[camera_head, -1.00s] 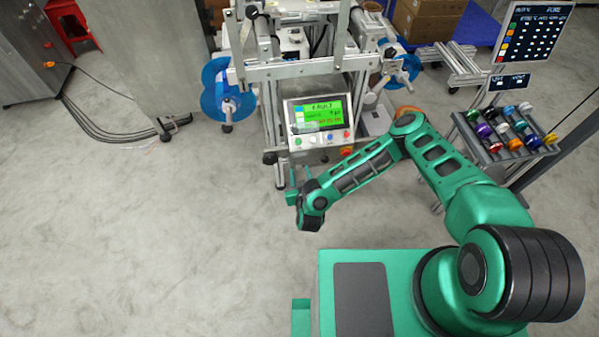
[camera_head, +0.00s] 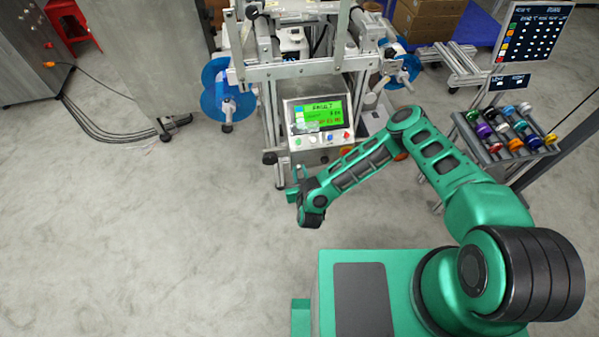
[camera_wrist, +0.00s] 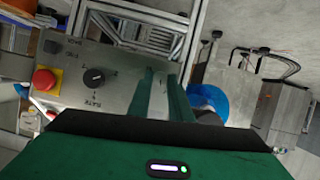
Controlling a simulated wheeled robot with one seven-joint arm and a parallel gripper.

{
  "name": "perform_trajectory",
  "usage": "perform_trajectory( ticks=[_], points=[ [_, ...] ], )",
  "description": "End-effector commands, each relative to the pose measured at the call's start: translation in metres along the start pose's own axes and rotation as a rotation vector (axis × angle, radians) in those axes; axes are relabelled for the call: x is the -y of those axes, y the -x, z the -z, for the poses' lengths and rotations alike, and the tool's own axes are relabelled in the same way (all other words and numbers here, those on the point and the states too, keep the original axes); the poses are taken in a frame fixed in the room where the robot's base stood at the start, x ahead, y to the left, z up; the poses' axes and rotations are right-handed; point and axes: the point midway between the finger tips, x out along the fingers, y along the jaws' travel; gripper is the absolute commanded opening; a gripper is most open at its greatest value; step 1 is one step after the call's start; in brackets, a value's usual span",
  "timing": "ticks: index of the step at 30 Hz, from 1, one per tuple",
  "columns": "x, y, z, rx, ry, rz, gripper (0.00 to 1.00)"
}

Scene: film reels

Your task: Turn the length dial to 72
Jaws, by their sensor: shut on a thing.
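My gripper (camera_head: 290,190) is in front of the machine's lower front in the head view, where its fingertips are small. In the wrist view its two green fingers (camera_wrist: 163,90) point up across the right part of a grey control panel (camera_wrist: 122,68). They are closed in on a thing at their tips, which I take to be the length dial; the dial itself is hidden. A black knob (camera_wrist: 95,77) with marks around it, seemingly labelled RATE upside down, is left of the fingers and apart from them.
A red button on a yellow base (camera_wrist: 45,80) is at the panel's left. The green display (camera_head: 319,113) reads FAULT, with push buttons below. Blue reels (camera_head: 228,90) flank the machine. A rack of coloured spools (camera_head: 508,135) stands right.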

Motion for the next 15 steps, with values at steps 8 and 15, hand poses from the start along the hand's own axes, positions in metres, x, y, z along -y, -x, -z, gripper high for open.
perform_trajectory(
  ticks=[8,15],
  points=[
    [-0.0025,0.0,0.0007,-0.003,-0.147,0.068,0.0],
    [-0.0044,0.0001,-0.0003,-0.001,-0.35,0.154,0.0]
  ],
)
